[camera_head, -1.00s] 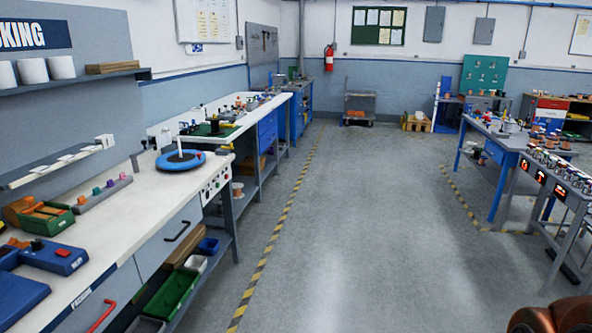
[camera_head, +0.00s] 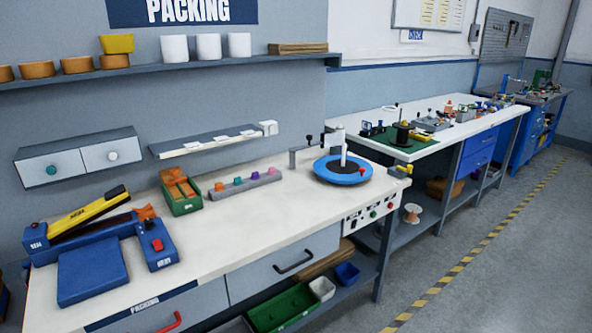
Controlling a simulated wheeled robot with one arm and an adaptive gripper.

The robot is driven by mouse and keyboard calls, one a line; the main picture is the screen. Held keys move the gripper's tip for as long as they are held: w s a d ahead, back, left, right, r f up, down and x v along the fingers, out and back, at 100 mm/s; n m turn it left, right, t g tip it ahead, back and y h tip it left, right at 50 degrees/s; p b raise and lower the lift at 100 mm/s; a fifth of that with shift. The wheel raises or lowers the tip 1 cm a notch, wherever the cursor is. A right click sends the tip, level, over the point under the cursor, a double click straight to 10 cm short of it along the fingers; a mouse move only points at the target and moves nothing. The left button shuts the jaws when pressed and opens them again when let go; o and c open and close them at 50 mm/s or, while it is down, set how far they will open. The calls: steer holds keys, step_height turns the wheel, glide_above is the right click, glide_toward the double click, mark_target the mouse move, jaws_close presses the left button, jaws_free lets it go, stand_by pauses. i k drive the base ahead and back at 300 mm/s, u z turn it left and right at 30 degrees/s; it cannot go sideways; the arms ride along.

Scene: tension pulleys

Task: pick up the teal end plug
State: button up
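A small teal plug (camera_head: 238,181) stands on a long grey rack (camera_head: 247,187) on the white packing bench. It is second from the left in a row of coloured plugs. To its left is an orange plug (camera_head: 219,187); to its right are a purple plug (camera_head: 254,175) and a reddish-orange plug (camera_head: 271,171). The teal plug is small in this view, so its exact shape is hard to tell. My gripper is not in view.
A green bin (camera_head: 181,197) with orange pieces sits left of the rack. A blue turntable (camera_head: 343,171) stands to its right. A blue-and-yellow sealer (camera_head: 92,250) is at the bench's left. A low shelf (camera_head: 215,140) overhangs behind. Bare white bench top lies in front of the rack.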

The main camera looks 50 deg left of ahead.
mark_target(238, 181)
steer(key=u, duration=0.35)
steer(key=i, duration=1.55)
steer(key=u, duration=1.6)
steer(key=i, duration=0.85)
steer(key=u, duration=1.5)
steer(key=i, duration=1.1)
steer(key=u, duration=0.15)
